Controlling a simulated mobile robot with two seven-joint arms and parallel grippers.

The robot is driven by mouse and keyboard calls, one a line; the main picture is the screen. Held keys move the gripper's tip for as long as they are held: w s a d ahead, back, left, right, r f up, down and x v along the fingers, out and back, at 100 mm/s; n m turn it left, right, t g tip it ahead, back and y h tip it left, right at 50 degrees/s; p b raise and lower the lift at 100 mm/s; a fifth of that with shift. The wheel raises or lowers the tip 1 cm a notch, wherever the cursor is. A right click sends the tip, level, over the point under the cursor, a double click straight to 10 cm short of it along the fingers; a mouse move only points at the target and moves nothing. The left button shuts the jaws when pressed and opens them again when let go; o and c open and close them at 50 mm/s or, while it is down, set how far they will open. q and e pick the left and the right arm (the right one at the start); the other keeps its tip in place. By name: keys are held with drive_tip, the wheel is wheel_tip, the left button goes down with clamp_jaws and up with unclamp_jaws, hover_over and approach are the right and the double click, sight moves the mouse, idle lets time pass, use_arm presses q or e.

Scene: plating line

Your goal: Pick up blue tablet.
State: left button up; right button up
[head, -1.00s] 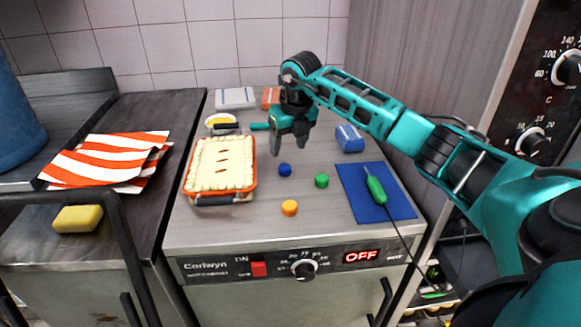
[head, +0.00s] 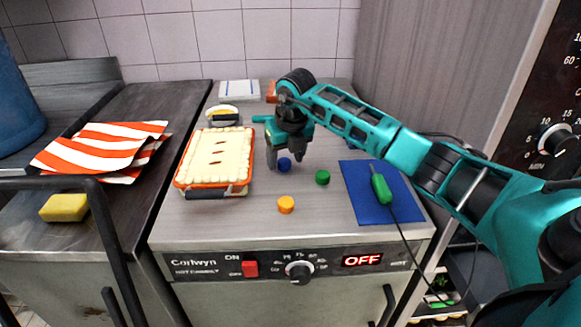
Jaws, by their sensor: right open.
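The blue tablet (head: 284,165) is a small round blue piece on the steel counter. My right gripper (head: 285,162) points down right over it, with its fingertips close to the tablet's far side. The gripper is open; I cannot tell whether a finger touches the tablet. A green tablet (head: 322,177) lies to its right and an orange tablet (head: 286,204) lies nearer the front edge. My left gripper is not in view.
An orange-rimmed dish with a pale crust (head: 216,157) stands left of the tablets. A blue mat (head: 393,205) with a green-handled corded tool (head: 381,188) lies to the right. The steel counter (head: 250,225) is clear in front.

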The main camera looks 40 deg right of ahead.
drive_tip(key=shift+w+f, duration=0.15)
drive_tip(key=shift+f, duration=0.25)
drive_tip(key=shift+r, duration=0.1)
drive_tip(key=c, duration=1.1)
drive_tip(key=shift+r, duration=0.1)
